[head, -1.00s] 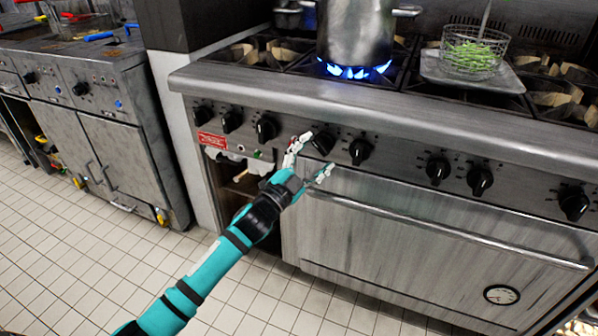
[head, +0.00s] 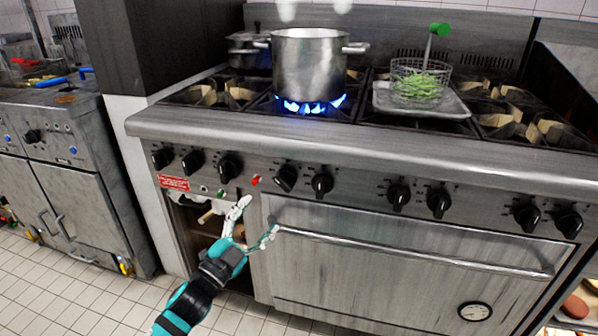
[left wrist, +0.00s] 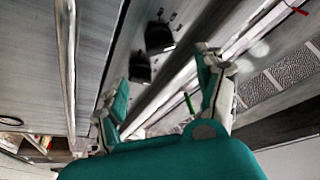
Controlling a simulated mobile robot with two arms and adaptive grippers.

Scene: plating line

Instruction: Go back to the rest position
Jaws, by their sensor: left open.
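My left gripper (head: 250,222) is open and empty in the head view. It is in front of the stove's control panel, by the upper left of the oven door (head: 400,262). In the left wrist view its two fingers (left wrist: 160,92) stand apart, with stove knobs (left wrist: 150,50) beyond them. I cannot tell from the head view whether a fingertip touches the stove front. My right gripper is not in view.
A steel pot (head: 310,66) stands over a lit blue flame on the stove. A wire basket of green beans (head: 420,86) rests on a metal tray (head: 420,108) to its right. Knobs (head: 322,184) and an oven handle (head: 400,258) stick out in front. Tiled floor (head: 60,292) lies clear at the left.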

